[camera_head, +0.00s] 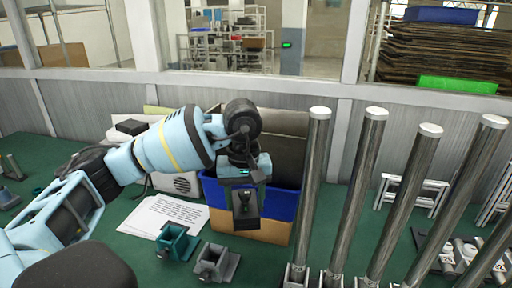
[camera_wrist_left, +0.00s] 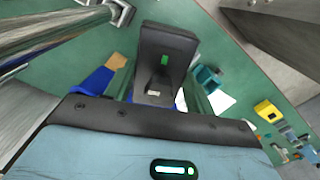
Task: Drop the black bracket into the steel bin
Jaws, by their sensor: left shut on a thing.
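The black bracket (camera_head: 247,206) hangs from my left gripper (camera_head: 245,184), which is shut on it. In the left wrist view the bracket (camera_wrist_left: 168,45) is dark, with a small green mark near it. In the head view the gripper and bracket are in front of a blue and orange box (camera_head: 262,230), overlapping its front. A grey-brown metal-looking surface (camera_head: 285,145) rises behind the blue rim; it may be the steel bin, but I cannot tell. The bin's inside is not clearly visible. My right gripper is not in view.
Several tall steel posts (camera_head: 355,195) stand close on the right.

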